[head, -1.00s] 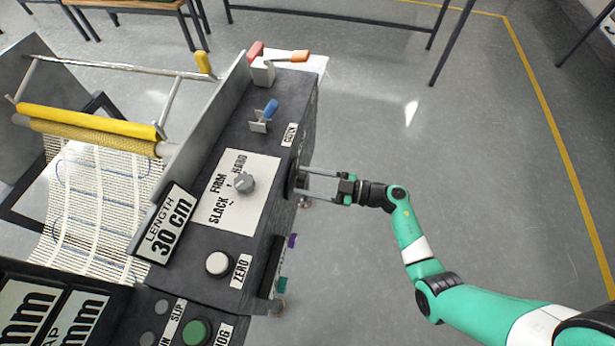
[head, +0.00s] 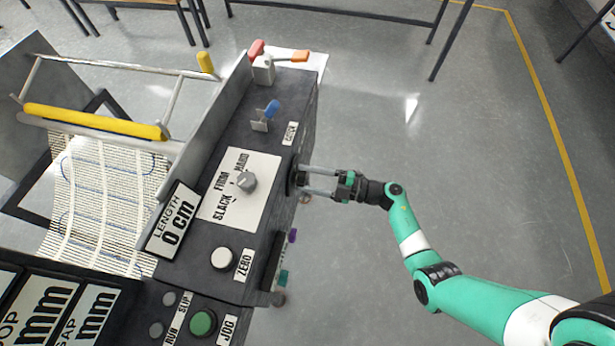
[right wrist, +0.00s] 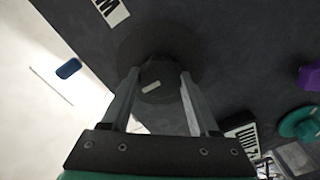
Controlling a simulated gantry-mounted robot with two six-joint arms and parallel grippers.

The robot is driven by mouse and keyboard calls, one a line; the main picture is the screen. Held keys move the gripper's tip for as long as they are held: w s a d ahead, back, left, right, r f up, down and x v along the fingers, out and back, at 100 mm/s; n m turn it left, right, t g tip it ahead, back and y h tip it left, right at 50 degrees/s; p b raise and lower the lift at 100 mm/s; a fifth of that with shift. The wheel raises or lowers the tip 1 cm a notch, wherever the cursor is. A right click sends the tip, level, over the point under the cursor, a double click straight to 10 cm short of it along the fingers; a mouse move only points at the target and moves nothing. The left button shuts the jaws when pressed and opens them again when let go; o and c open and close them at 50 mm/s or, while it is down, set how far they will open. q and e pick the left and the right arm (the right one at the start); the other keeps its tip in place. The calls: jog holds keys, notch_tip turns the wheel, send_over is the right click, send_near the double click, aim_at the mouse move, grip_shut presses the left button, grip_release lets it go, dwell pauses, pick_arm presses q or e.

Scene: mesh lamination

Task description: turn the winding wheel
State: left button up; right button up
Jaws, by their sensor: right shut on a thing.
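The winding wheel (right wrist: 150,50) is a dark disc on the side of the dark machine cabinet, with a dark hub carrying a pale mark in the right wrist view. In the head view it shows edge-on (head: 293,178) at the cabinet's right side. My right gripper (right wrist: 158,85) has its two long grey fingers on either side of the hub and is shut on it. The right gripper also shows in the head view (head: 306,182), reaching in from the right. My left gripper is not in view.
The cabinet top carries a grey tension knob (head: 245,182), a white zero button (head: 224,258), a green jog button (head: 203,322) and a blue-tipped lever (head: 270,109). White mesh (head: 100,200) hangs below a yellow roller (head: 92,121). Open floor (head: 440,150) lies right of the cabinet.

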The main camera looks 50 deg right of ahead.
dwell(0.4)
jog(key=o, duration=1.4)
jog(key=shift+s+d, duration=0.2)
jog(key=shift+s, duration=0.05)
jog(key=p+v, duration=0.2)
jog(key=v, duration=0.9)
jog(key=shift+p, duration=0.4)
